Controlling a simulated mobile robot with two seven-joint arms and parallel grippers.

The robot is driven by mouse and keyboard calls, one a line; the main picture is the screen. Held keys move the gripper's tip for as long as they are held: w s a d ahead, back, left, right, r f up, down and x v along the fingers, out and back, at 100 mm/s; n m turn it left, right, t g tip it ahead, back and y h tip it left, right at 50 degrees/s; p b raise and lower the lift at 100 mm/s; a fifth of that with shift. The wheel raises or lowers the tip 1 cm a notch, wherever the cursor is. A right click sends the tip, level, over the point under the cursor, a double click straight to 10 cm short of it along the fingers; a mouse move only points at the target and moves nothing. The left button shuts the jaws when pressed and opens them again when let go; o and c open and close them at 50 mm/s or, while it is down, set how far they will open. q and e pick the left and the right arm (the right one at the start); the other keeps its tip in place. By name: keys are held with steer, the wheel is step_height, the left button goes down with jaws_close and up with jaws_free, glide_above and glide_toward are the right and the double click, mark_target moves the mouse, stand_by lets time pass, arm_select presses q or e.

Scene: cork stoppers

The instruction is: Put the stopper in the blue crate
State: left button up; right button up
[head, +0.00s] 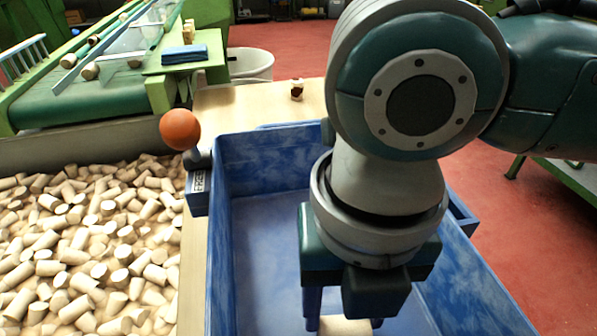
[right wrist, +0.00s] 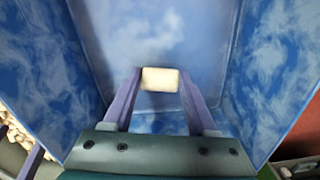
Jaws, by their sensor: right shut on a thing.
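The stopper (right wrist: 160,79) is a pale, short cork between the fingertips of my right gripper (right wrist: 160,84) in the right wrist view. In the head view its pale end (head: 345,326) shows at the bottom edge, under my right gripper (head: 343,317), which is shut on it. The blue crate (head: 268,148) is a deep open box with worn, whitish walls. My right gripper is over the crate's inside, and the crate floor shows beyond the stopper. My arm hides much of the crate's right part. My left gripper is not in view.
A large bin of loose corks (head: 85,245) lies left of the crate. An orange ball knob (head: 180,129) stands by the crate's left rim. A small brown and white object (head: 297,90) sits on the wooden top behind. A green conveyor (head: 80,100) is at the back left.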

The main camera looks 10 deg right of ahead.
mark_target(342, 317)
steer(key=shift+f, duration=0.1)
steer(key=shift+f, duration=0.15)
steer(key=o, duration=1.3)
steer(key=shift+r+p, duration=1.65)
steer(key=shift+r, duration=4.55)
